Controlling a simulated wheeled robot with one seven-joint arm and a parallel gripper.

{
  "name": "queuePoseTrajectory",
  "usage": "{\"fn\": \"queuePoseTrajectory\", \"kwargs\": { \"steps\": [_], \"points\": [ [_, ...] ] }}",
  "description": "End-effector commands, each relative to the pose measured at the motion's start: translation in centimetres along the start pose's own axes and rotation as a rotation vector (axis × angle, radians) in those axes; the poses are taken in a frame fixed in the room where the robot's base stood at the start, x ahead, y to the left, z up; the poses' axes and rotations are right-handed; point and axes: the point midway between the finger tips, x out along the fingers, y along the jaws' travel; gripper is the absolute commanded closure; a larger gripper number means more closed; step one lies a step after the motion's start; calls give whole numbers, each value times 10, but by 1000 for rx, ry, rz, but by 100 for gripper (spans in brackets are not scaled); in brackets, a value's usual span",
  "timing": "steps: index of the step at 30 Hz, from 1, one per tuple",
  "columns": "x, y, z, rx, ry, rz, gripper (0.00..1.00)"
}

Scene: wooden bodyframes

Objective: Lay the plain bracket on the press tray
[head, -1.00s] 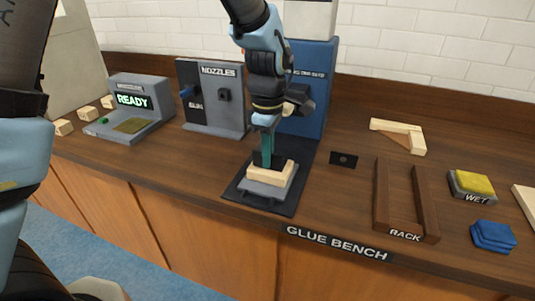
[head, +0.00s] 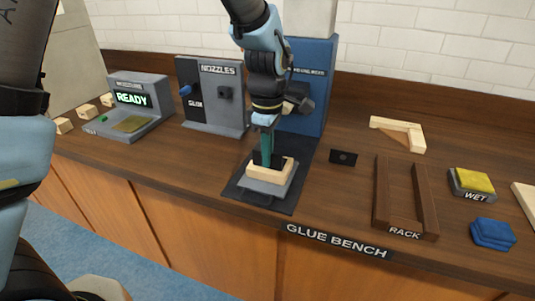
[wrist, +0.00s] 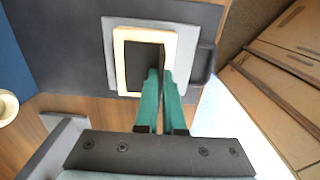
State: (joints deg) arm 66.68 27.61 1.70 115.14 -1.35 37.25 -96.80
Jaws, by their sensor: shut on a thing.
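A pale wooden bracket (head: 268,172) is at the grey press tray (head: 262,188), under the blue press. My gripper (head: 267,160) points down with its teal fingers shut on the bracket. In the wrist view the bracket (wrist: 120,62) lies flat within the outline of the tray (wrist: 110,38), and the fingers (wrist: 163,72) reach its near right part. I cannot tell whether the bracket touches the tray. A second pale bracket (head: 410,128), with a darker triangular area in its corner, lies on the bench at the back right.
The wooden rack (head: 381,205) stands right of the press. A yellow-topped wet pad (head: 474,181) and blue cloths (head: 492,234) lie farther right. The nozzle stand (head: 222,100) and a station reading READY (head: 130,97) are on the left. The bench's front edge is close to the tray.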

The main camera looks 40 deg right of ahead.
Motion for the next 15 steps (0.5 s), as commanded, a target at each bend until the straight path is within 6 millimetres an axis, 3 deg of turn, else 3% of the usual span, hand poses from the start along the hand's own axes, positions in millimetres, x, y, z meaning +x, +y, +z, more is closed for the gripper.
{"fn": "queuePoseTrajectory", "kwargs": {
  "steps": [1, 3, 10, 15],
  "points": [
    [0, 0, 0, 0, 0, 1, 100],
    [0, 0, 0, 0, 0, 1, 87],
    [0, 0, 0, 0, 0, 0, 61],
    [0, 0, 0, 0, 0, 0, 59]
  ]
}}
